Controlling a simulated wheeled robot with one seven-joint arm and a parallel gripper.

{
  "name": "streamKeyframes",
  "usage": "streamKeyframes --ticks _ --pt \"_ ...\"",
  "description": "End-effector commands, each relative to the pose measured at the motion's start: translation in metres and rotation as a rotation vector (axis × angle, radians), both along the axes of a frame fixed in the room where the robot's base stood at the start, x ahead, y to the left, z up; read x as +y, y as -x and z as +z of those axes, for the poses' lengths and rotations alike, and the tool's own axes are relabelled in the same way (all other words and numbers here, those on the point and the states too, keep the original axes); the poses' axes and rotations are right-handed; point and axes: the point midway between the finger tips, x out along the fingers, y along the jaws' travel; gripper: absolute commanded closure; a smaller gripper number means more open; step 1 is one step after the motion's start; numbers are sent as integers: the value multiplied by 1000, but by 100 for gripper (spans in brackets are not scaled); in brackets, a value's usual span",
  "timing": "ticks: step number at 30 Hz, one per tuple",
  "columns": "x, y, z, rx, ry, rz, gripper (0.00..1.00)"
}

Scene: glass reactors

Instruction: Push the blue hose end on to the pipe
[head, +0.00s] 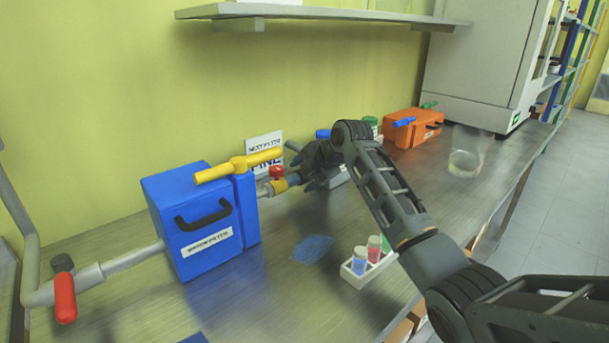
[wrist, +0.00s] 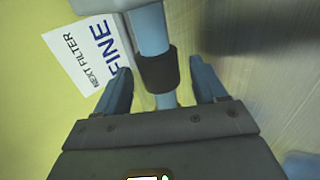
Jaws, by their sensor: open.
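In the wrist view a light blue hose or tube (wrist: 150,28) runs down from a pale grey body at the top edge. A dark band (wrist: 158,72) is around it, and more blue shows below. My gripper (wrist: 160,68) is open, with one finger on each side of the band and a gap visible on both sides. In the head view my gripper (head: 318,165) is just right of the yellow collar (head: 280,186) on the blue box's outlet. The red valve handle (head: 277,172) is above that outlet. My gripper hides most of the hose there, so I cannot tell whether hose and pipe touch.
The blue box (head: 195,222) with a yellow lever (head: 238,165) stands left of my gripper. A white sign (head: 264,145) leans at the wall. A vial rack (head: 366,268) stands at the front, an orange box (head: 408,128) and glass beaker (head: 464,163) further right.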

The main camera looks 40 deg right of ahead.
Motion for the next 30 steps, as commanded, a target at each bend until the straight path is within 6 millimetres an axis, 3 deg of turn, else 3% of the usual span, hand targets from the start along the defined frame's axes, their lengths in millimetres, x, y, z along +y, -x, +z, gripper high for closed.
streamKeyframes --ticks 15,30 --pt "-1 48 47 -2 0 0 29" --pt "-1 55 54 0 -1 1 29"
